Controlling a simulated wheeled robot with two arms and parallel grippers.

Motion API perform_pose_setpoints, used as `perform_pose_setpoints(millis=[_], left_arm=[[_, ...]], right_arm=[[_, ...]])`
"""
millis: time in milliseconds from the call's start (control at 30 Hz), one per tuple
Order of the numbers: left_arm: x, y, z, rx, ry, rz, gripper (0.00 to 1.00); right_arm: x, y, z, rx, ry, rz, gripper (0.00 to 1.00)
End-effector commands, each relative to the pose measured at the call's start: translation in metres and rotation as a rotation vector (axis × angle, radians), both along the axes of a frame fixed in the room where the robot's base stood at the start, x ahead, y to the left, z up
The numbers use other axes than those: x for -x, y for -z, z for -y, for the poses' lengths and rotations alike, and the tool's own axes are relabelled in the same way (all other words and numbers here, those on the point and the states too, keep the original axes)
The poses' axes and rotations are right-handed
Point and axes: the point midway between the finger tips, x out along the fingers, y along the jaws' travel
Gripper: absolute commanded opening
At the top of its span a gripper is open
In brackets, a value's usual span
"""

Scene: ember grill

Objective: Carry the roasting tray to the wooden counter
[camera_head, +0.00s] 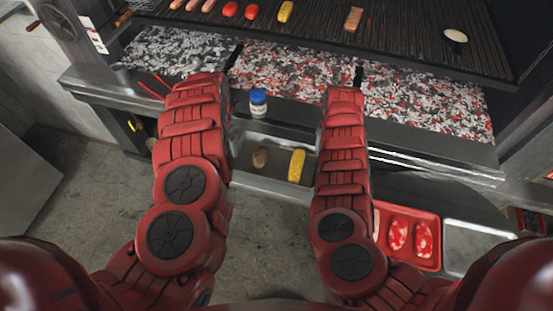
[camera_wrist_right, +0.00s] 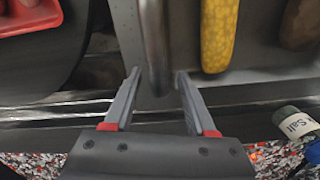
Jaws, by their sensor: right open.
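The roasting tray (camera_head: 270,186) is a grey metal tray between my two arms in the head view. It holds a yellow corn cob (camera_head: 296,166) and a brown potato (camera_head: 260,158). In the right wrist view, my right gripper (camera_wrist_right: 158,74) is open, with its fingers on either side of a rounded metal handle bar (camera_wrist_right: 154,40) at the tray's end. I cannot tell whether they touch it. My left gripper (camera_head: 235,138) is at the tray's left end, mostly hidden by its arm; its jaws cannot be made out.
A blue-capped salt jar (camera_head: 258,102) stands on the ledge behind the tray. Glowing coals (camera_head: 290,80) and a grill grate (camera_head: 400,35) with several foods lie beyond. A red tray (camera_head: 424,235) with meat is at the right. Grey floor (camera_head: 100,220) is open at the left.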

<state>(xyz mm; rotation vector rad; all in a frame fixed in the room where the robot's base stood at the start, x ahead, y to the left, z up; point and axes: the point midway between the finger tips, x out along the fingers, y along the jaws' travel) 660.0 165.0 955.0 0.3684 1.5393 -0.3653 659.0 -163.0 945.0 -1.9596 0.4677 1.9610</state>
Motion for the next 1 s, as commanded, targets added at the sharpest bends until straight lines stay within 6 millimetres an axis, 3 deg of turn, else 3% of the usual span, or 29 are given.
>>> perform_pose_setpoints(millis=[133,467,767,1000], left_arm=[[0.0005,0.0094,0.0007,0.002,0.001,-0.001,0.55],[0.0005,0.0113,0.0014,0.003,0.002,-0.001,0.55],[0.0006,0.0112,0.0014,0.003,0.002,-0.001,0.01],[0.0007,0.0113,0.0015,0.003,0.002,-0.001,0.0]], right_arm=[[0.001,0.0094,0.0003,-0.001,0.001,-0.003,0.56],[0.0003,0.0112,-0.0001,0.0,0.0,0.0,0.56],[0.0003,0.011,-0.0001,0.0,0.0,0.0,0.02],[0.0002,0.0109,-0.0003,0.0,0.0,0.0,0.0]])
